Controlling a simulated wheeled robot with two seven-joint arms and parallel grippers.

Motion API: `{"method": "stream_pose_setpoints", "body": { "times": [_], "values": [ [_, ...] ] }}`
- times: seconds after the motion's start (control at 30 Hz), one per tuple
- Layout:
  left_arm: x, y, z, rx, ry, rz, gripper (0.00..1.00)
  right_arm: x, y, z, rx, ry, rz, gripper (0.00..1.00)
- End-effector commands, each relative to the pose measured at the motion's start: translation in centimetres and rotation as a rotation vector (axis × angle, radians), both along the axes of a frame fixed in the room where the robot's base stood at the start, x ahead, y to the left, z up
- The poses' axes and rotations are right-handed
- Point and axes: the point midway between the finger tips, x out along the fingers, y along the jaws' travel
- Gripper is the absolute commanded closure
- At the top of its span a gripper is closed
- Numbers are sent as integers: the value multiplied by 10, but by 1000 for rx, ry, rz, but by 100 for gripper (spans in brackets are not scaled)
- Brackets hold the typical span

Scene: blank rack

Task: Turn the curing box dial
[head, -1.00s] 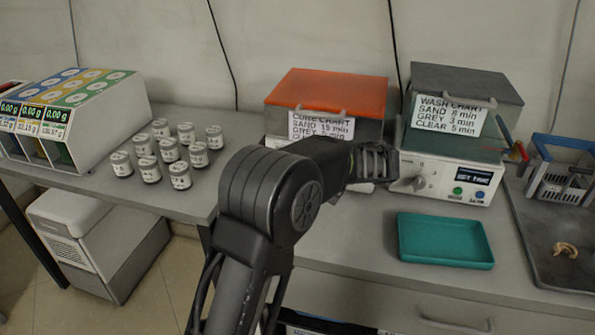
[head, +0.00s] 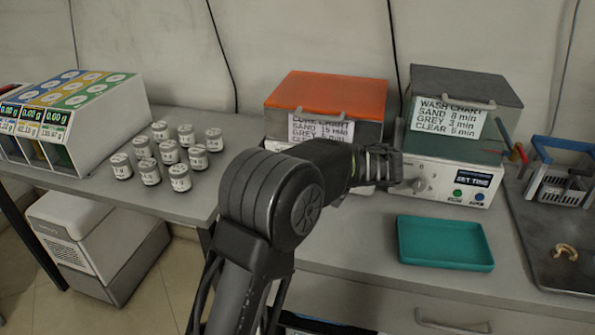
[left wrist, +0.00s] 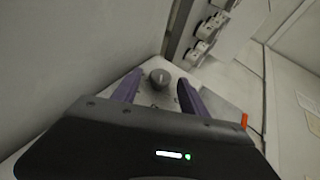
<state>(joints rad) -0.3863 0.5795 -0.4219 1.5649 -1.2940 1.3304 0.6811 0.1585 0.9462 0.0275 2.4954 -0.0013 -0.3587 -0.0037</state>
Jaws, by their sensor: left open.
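The curing box (head: 325,95) has an orange lid and a cure chart sign on its front. It stands at the back middle of the bench in the head view. My left arm covers its lower front there, so its dial is hidden. In the left wrist view a round grey dial (left wrist: 160,77) on a pale panel shows between the two purple fingers of my left gripper (left wrist: 160,92), which is open. Whether the fingers touch the dial is unclear. In the head view my left gripper (head: 382,165) is low at the box's right side. My right gripper is not in view.
The wash box (head: 465,90), with its own knob (head: 418,185) and display, stands close right of my left gripper. A teal tray (head: 445,242) lies in front. Several small jars (head: 168,151) and a dispenser (head: 85,125) are at left. A basket (head: 563,185) is at right.

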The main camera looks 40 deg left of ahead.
Motion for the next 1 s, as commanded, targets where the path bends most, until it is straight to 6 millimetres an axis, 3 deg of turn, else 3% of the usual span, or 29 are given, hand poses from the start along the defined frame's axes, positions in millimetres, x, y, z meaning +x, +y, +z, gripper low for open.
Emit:
{"method": "stream_pose_setpoints", "body": {
  "times": [0.43,1.0],
  "values": [
    [-6,-58,31,1,0,-4,49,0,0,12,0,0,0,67],
    [-7,-61,32,-1,0,0,49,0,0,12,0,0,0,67]
  ]
}}
